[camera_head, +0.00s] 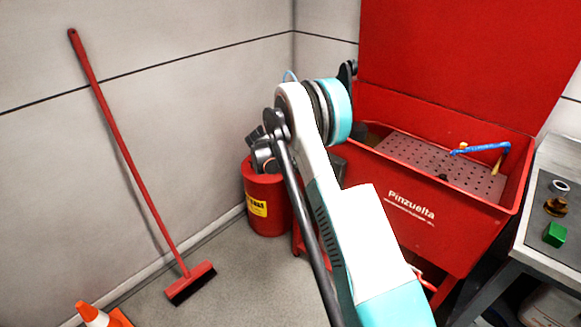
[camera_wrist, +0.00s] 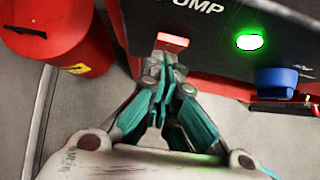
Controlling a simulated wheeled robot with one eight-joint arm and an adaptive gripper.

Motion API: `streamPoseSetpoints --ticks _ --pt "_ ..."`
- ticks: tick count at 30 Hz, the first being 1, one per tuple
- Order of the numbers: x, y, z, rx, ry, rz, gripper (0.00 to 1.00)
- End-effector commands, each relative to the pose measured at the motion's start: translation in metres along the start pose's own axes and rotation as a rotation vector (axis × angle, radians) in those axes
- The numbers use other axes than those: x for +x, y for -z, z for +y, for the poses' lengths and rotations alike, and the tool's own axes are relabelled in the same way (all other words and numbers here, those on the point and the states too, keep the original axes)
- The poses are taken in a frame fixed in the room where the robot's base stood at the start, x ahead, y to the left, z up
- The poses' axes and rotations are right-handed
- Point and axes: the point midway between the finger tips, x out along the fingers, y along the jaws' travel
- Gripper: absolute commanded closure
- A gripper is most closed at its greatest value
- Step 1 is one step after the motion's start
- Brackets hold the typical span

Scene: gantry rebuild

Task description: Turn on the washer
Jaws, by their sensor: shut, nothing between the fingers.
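The washer is a red tub (camera_head: 440,232) marked "Pinzuelta" with a raised red lid (camera_head: 470,60), at the right in the head view. In the wrist view its black control panel (camera_wrist: 225,50) shows part of the word "PUMP". A red switch (camera_wrist: 173,40) sits beside that label, and a green light (camera_wrist: 249,42) glows to its right. My gripper (camera_wrist: 164,68) is shut and empty, with its tips just below the red switch in the picture. I cannot tell whether they touch it. My arm hides the panel in the head view.
A blue knob (camera_wrist: 276,82) sticks out right of the gripper. A red can (camera_head: 266,198) stands left of the washer. A broom (camera_head: 130,160) leans on the wall, near an orange cone (camera_head: 92,315). A workbench (camera_head: 560,262) stands at the right.

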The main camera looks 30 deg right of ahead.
Motion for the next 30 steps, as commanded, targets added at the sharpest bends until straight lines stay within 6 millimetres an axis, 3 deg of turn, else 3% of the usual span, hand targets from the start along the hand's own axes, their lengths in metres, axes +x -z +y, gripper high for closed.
streamPoseSetpoints --ticks 18,30 --pt "-0.013 -0.011 0.000 0.000 0.000 -0.002 1.00" --pt "-0.017 -0.006 0.001 0.000 0.000 -0.001 1.00"
